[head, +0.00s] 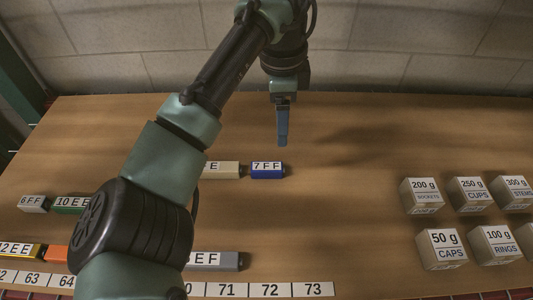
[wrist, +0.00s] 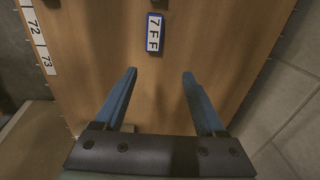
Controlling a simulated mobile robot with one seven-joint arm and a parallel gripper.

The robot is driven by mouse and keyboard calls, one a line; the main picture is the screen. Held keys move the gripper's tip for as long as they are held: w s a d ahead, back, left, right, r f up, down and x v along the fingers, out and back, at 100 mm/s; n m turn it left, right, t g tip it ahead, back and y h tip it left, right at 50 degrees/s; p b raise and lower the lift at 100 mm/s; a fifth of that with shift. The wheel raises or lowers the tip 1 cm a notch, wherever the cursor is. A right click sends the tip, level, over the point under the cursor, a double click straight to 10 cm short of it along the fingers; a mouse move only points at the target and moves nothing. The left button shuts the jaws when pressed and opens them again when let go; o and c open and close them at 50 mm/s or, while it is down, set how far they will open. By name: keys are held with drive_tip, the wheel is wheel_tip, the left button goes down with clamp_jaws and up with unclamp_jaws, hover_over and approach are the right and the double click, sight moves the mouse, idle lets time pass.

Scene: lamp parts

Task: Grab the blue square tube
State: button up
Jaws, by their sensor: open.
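My gripper (head: 282,142) hangs above the table, behind the blue tube in the head view. The wrist view shows its two blue fingers (wrist: 160,72) apart with nothing between them.
My arm hides part of the table's left half. Other labelled tubes, such as a green one (head: 70,203) and a grey one (head: 230,262), lie at left and front. Small labelled boxes (head: 441,249) stand at right. The table's middle right is clear.

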drive_tip(key=s+a+f, duration=0.1)
drive_tip(key=a, duration=0.1)
drive_tip(key=b, duration=0.2)
hover_over(267, 166)
drive_tip(key=shift+g, duration=0.4)
drive_tip(key=f, duration=0.6)
drive_tip(key=shift+s+d+f, duration=0.1)
drive_tip(key=shift+s+d, duration=0.05)
drive_tip(key=shift+d, duration=0.2)
drive_tip(key=shift+a+f+b, duration=0.2)
drive_tip(key=shift+f+b, duration=0.35)
drive_tip(key=shift+f, duration=0.95)
drive_tip(key=shift+a+f+b, duration=0.15)
drive_tip(key=shift+f+b, duration=0.35)
drive_tip(key=shift+f, duration=0.95)
drive_tip(key=shift+c, duration=0.3)
clamp_jaws()
